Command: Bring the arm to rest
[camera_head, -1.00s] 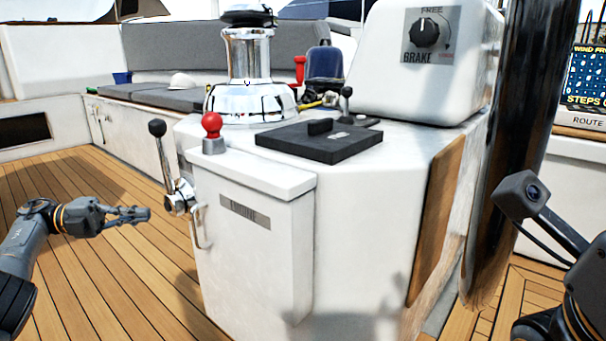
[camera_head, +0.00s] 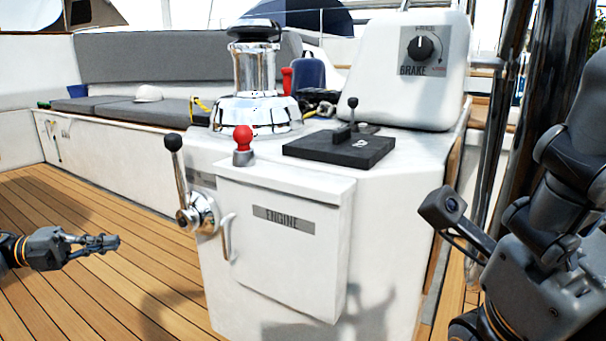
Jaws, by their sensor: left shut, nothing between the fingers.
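My left gripper (camera_head: 112,242) reaches in from the left edge, above the wooden deck. It is shut and empty, and it touches nothing. A gap of deck lies between it and the chrome lever on the console. My right arm (camera_head: 540,250) stands at the right side of the picture, close to the camera. Its gripper fingers do not show clearly in this view.
The white engine console (camera_head: 290,245) stands in the middle, with a black-knobbed lever (camera_head: 180,175), a red knob (camera_head: 243,140) and a chrome winch (camera_head: 257,80). A dark pole (camera_head: 500,130) rises at right. The deck (camera_head: 110,295) at left is clear.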

